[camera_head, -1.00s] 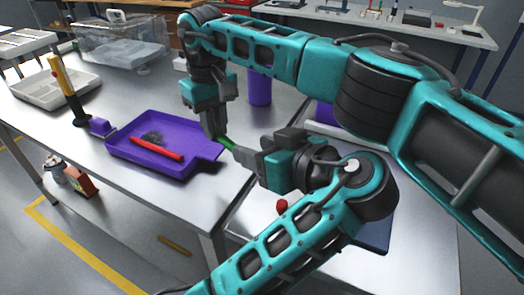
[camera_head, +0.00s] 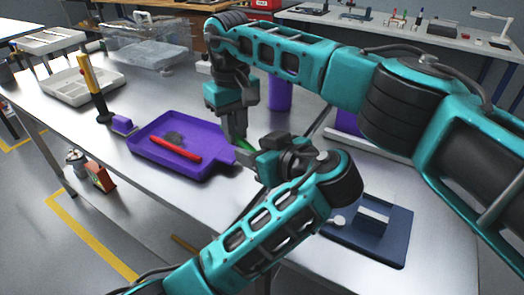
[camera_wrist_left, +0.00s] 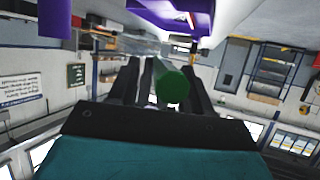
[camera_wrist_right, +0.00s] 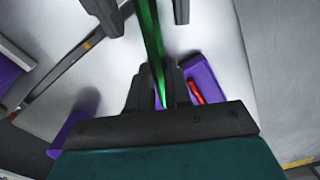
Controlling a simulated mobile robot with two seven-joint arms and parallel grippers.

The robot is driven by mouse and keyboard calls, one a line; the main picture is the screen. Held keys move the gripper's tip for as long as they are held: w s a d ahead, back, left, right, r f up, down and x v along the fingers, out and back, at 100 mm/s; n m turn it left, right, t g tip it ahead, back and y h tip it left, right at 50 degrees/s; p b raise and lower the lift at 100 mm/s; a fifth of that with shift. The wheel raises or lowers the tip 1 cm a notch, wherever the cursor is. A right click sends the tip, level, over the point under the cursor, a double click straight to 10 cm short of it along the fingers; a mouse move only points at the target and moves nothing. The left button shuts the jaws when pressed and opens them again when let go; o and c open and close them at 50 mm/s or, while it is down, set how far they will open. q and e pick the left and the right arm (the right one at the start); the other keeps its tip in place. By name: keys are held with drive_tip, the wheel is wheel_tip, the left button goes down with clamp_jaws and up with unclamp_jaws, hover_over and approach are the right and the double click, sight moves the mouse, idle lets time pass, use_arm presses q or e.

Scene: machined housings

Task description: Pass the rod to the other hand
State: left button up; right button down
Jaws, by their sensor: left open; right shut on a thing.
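The green rod (camera_wrist_right: 150,40) is held at one end in my right gripper (camera_wrist_right: 160,75), which is shut on it and points down in the head view (camera_head: 236,135). In the head view only a short piece of the rod (camera_head: 243,145) shows, between the two grippers. My left gripper (camera_wrist_left: 162,65) is open. In its wrist view the round green rod end (camera_wrist_left: 172,86) faces the camera between the fingers. In the right wrist view the left fingers (camera_wrist_right: 143,12) lie on either side of the rod with gaps. I cannot tell any contact.
A purple tray (camera_head: 210,165) with a red rod (camera_head: 175,149) lies left of the grippers. A yellow-handled tool (camera_head: 90,75) stands further left. A purple cylinder (camera_head: 280,95) stands behind. A dark blue fixture (camera_head: 390,240) lies front right, below the arms.

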use_arm(q)
drive_tip(key=shift+c, duration=0.3)
clamp_jaws()
use_arm(e)
drive_tip(key=c, duration=1)
unclamp_jaws()
drive_tip(key=shift+r, duration=0.1)
